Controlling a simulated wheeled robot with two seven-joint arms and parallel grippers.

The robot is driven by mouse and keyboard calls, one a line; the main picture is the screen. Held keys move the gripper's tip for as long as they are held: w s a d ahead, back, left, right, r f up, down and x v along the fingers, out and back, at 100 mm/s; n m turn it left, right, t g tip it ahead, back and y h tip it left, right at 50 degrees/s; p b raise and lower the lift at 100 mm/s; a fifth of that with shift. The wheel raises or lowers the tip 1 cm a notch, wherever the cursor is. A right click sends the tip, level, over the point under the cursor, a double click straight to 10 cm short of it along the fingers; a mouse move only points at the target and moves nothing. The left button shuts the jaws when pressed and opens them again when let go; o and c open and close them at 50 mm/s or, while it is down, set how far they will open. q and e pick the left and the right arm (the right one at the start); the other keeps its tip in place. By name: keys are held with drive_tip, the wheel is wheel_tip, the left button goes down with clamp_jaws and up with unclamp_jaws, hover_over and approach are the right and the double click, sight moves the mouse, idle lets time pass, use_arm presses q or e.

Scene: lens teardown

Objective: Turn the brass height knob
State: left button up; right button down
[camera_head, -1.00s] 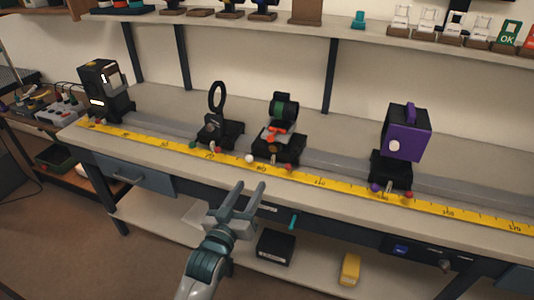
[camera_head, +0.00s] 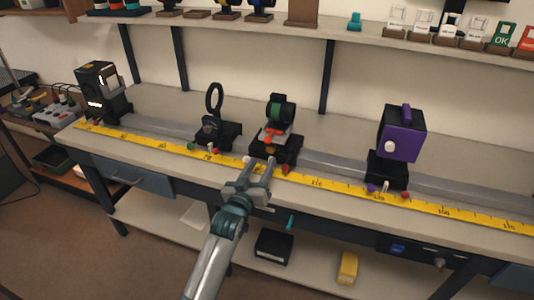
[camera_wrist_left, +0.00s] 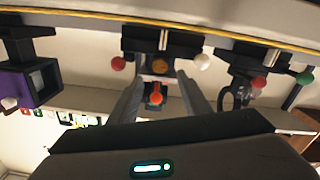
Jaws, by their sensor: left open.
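The brass height knob (camera_wrist_left: 160,66) shows in the left wrist view as a round brass disc on the front of the middle carriage, between a red knob (camera_wrist_left: 118,64) and a white knob (camera_wrist_left: 202,62). My left gripper (camera_wrist_left: 162,84) is open, its fingers reaching toward the carriage on either side of the brass knob's line, with nothing held. In the head view the left gripper (camera_head: 259,163) is at the front of the middle carriage (camera_head: 284,150), which bears a green-faced round part (camera_head: 281,109). The brass knob cannot be made out there. Contact cannot be told.
A yellow ruler (camera_head: 330,186) runs along the bench front. A ring holder (camera_head: 214,103) stands left of the middle carriage, a purple box (camera_head: 402,140) right of it, and a black lamp-like unit (camera_head: 102,90) at the far left. A shelf (camera_head: 340,30) hangs above.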

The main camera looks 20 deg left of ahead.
sight(270, 150)
use_arm(q)
drive_tip(key=shift+w+d, duration=0.1)
drive_tip(key=shift+w, duration=2.9)
drive_tip(key=shift+c, duration=0.3)
drive_tip(key=c, duration=1)
